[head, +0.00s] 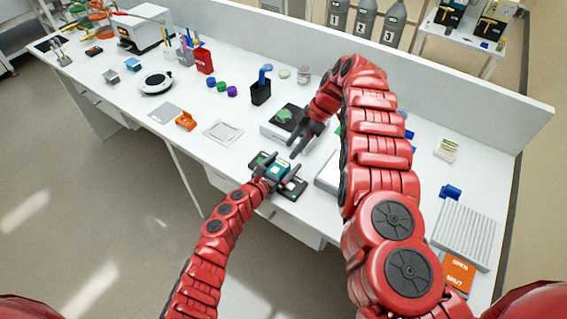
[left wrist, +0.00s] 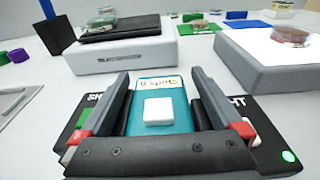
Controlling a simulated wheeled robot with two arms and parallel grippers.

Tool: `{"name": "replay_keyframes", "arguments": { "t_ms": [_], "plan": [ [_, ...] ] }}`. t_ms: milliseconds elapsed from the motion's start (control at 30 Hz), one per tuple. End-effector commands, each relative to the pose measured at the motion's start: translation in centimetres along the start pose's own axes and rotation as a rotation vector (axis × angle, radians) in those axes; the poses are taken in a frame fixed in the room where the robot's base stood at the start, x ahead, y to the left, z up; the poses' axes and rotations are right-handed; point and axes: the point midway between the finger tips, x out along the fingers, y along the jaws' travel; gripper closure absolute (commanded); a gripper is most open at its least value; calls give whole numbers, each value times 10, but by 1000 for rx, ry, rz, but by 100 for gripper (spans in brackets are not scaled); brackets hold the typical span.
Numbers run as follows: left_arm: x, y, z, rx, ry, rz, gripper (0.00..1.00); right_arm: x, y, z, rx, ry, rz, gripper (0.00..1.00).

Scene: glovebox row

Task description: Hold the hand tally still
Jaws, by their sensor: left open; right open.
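The hand tally (head: 279,170) is a small teal block near the front edge of the bench. In the left wrist view the teal tally (left wrist: 146,122) has a white square button on top and a label reading "9 spots". It sits on a dark base (left wrist: 265,150) with partly hidden white lettering and a lit green spot. My left gripper (head: 274,169) is open, with one finger along each side of the tally; whether they touch it I cannot tell. My right gripper (head: 296,138) is open and empty, above the bench just behind the tally.
A grey box with a dark top (left wrist: 120,50) stands behind the tally, and a pale box (left wrist: 270,62) stands behind it to the right. A black holder (head: 260,93) and a flat square frame (head: 223,132) lie further left. Bare bench shows between them.

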Motion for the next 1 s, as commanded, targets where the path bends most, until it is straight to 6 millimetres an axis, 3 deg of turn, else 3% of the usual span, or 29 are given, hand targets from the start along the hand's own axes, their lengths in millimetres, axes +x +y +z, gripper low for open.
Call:
{"name": "replay_keyframes", "arguments": {
  "t_ms": [67,567,1000],
  "plan": [
    [0,0,0,0,0,0,2,0,0,0,0,0,0,50],
    [0,0,0,0,1,0,92,0,0,0,0,0,0,50],
    [-1,0,-1,-1,1,1,95,0,0,0,0,0,0,50]
  ]
}}
